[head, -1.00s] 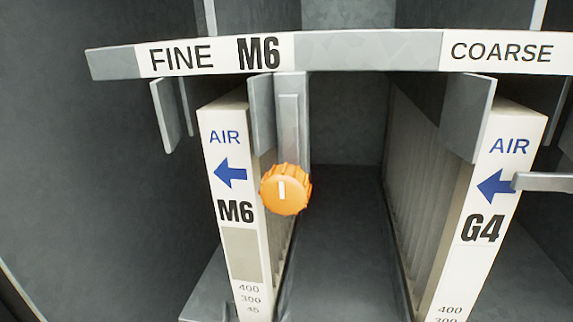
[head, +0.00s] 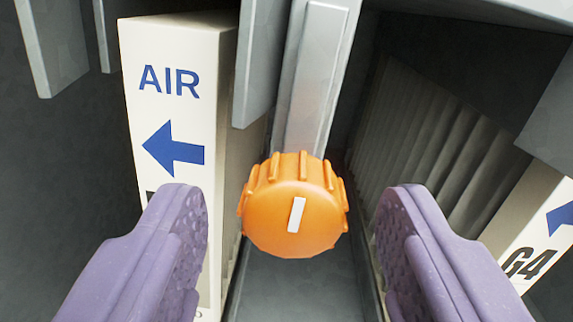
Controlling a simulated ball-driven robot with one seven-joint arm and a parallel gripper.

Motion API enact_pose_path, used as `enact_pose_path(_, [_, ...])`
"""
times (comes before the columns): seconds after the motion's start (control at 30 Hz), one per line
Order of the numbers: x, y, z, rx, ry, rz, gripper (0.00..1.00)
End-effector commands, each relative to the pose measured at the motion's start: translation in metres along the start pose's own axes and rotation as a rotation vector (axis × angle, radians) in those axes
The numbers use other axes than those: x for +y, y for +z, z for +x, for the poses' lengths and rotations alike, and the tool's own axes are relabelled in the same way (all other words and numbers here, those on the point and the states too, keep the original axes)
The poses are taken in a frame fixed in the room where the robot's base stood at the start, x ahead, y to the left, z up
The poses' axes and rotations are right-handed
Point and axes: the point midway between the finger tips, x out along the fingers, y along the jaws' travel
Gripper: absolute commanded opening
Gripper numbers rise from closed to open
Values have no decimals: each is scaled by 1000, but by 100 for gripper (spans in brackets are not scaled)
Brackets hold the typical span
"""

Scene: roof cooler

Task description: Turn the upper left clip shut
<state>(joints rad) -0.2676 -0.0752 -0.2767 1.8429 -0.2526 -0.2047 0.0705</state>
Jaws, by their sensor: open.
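The upper left clip shows as an orange ribbed knob (head: 290,212) with a white mark that stands nearly upright, tilted slightly. It sits in front of a grey metal upright (head: 318,80), just right of the white M6 filter (head: 180,55). My gripper (head: 292,225) is open, with one purple finger (head: 165,250) left of the knob and the other (head: 425,250) right of it. Clear gaps show between the knob and both fingers. The left finger covers the lower front of the M6 filter. Any arm or tab behind the knob is hidden.
A grey plate (head: 258,60) hangs beside the M6 filter, close above the knob. Another grey plate (head: 52,45) is at far left. The G4 filter (head: 530,240) stands at right, partly behind my right finger. A dark open slot lies between the filters.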

Motion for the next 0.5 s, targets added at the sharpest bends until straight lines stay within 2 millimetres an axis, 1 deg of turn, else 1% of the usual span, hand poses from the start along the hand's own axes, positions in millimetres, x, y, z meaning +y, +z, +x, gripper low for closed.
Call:
enact_pose_path(0.1, [0,0,6,0,0,-1,60])
enact_pose_path(0.3, [0,0,6,0,0,0,60])
enact_pose_path(0.33, [0,0,6,0,0,0,55])
enact_pose_path(0.37, [0,0,6,0,0,0,48])
enact_pose_path(0.4, [0,0,6,0,0,0,39])
enact_pose_path(0.47, [0,0,6,0,0,0,25])
enact_pose_path(0.5, [0,0,6,0,0,0,16])
